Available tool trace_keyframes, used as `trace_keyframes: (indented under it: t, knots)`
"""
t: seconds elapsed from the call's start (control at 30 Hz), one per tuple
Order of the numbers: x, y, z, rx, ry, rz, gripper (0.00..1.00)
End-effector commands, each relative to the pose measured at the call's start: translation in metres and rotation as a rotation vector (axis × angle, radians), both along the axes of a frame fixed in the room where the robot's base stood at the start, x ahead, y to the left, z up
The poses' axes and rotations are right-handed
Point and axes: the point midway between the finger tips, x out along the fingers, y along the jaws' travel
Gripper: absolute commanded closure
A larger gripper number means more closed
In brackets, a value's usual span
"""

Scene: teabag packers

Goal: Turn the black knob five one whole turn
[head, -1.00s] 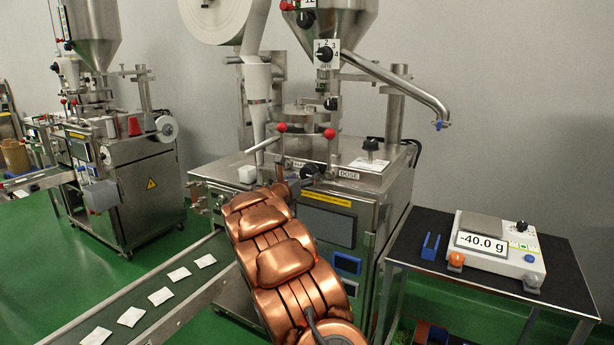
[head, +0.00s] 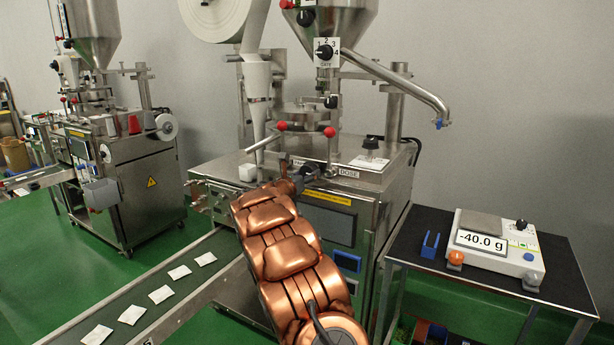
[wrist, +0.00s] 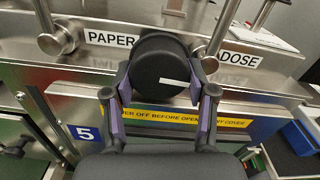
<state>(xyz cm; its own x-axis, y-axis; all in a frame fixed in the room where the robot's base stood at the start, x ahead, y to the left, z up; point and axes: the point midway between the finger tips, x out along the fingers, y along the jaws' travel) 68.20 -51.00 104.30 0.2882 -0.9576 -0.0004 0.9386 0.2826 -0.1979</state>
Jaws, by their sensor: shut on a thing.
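The black round knob (wrist: 158,66) sits on the steel machine front between the PAPER and DOSE labels in the wrist view. Its white pointer line points right and slightly down. My gripper (wrist: 160,82) has one finger on each side of the knob and is shut on it. A blue label with a white 5 (wrist: 85,132) is on the panel, lower left of the knob. In the head view my gripper (head: 308,174) is at the machine's front top edge, below the red-tipped levers. My copper arm hides part of the machine there, and the knob is hard to make out.
A steel post (wrist: 58,40) stands close left of the knob, another (wrist: 215,50) close right. A yellow warning strip (wrist: 180,117) runs below. In the head view, a conveyor (head: 190,290) with several packets lies left, and a table with a scale (head: 495,245) stands right.

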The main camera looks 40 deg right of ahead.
Motion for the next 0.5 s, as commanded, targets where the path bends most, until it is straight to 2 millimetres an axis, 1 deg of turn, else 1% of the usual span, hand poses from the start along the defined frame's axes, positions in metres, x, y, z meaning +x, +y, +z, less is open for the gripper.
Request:
trace_keyframes:
  t: [0.03, 0.13, 0.17, 0.37, 0.5]
  knots:
    - [0.0002, 0.0002, 0.0001, 0.000, 0.000, 0.000, 0.67]
    - [0.0002, 0.0002, 0.0001, 0.000, 0.000, 0.001, 0.77]
    - [0.0002, 0.0002, 0.0001, 0.000, 0.000, 0.001, 0.79]
    - [0.0001, 0.0001, -0.0006, 0.004, -0.016, 0.000, 0.79]
    - [0.0006, 0.0003, -0.0016, 0.014, -0.058, 0.001, 0.79]
